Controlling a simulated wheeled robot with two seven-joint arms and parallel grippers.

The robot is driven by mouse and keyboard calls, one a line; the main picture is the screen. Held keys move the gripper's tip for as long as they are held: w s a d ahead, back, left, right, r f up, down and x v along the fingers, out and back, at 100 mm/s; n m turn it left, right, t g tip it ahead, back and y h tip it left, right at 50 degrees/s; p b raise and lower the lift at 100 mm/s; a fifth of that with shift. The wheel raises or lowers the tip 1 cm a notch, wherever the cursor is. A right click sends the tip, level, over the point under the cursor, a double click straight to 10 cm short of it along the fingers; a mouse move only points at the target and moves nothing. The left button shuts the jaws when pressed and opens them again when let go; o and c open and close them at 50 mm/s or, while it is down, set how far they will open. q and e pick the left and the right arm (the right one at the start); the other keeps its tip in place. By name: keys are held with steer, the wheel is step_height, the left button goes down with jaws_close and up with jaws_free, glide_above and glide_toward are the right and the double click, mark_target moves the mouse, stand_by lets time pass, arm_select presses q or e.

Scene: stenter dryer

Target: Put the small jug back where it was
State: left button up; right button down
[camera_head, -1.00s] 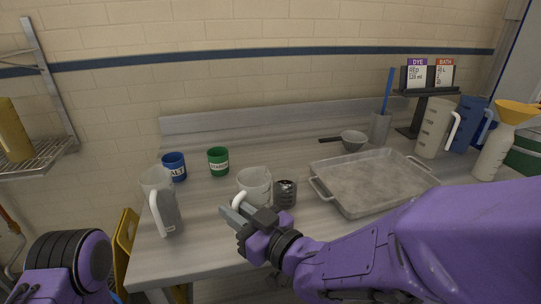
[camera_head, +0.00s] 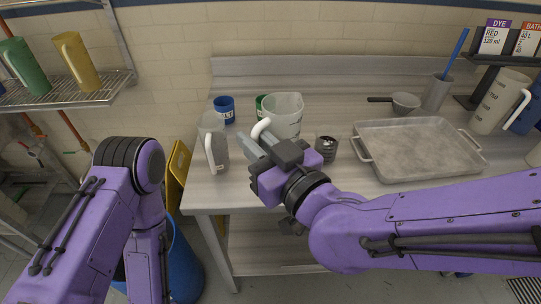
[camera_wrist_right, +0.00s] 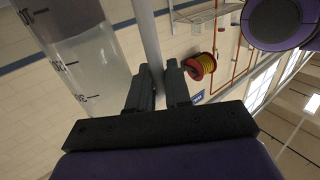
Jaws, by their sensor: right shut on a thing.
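The small jug (camera_head: 285,112) is translucent with a white handle and stands out above the table's left half, in front of the green cup (camera_head: 260,103). My right gripper (camera_head: 258,141) is shut on its handle and holds it upright, apparently raised off the table. In the right wrist view the jug (camera_wrist_right: 85,55) with dark scale marks fills the upper left, and its pale handle (camera_wrist_right: 148,35) runs between the fingers (camera_wrist_right: 160,88). My left arm shows at the left, but its gripper is out of view.
A larger jug (camera_head: 213,142) stands at the table's left edge, near a blue cup (camera_head: 224,106). A dark cup (camera_head: 326,148) stands right of the held jug. A metal tray (camera_head: 415,150) lies farther right. A wire shelf (camera_head: 75,96) holds green and yellow jugs.

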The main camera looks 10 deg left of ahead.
steer(key=w+a+f+p, duration=0.2)
steer(key=w+f, duration=1)
steer(key=w, duration=0.1)
steer(key=shift+f, duration=0.4)
steer(key=shift+f, duration=0.2)
steer(key=c, duration=1.1)
jaws_free()
steer(key=shift+o, duration=0.2)
steer(key=b+v, duration=0.1)
steer(key=v, duration=0.3)
steer(key=b+v, duration=0.1)
steer(key=v, duration=0.3)
steer(key=b+v, duration=0.1)
steer(key=v, duration=0.3)
steer(key=shift+w+d+r, duration=0.1)
steer(key=shift+r, duration=0.15)
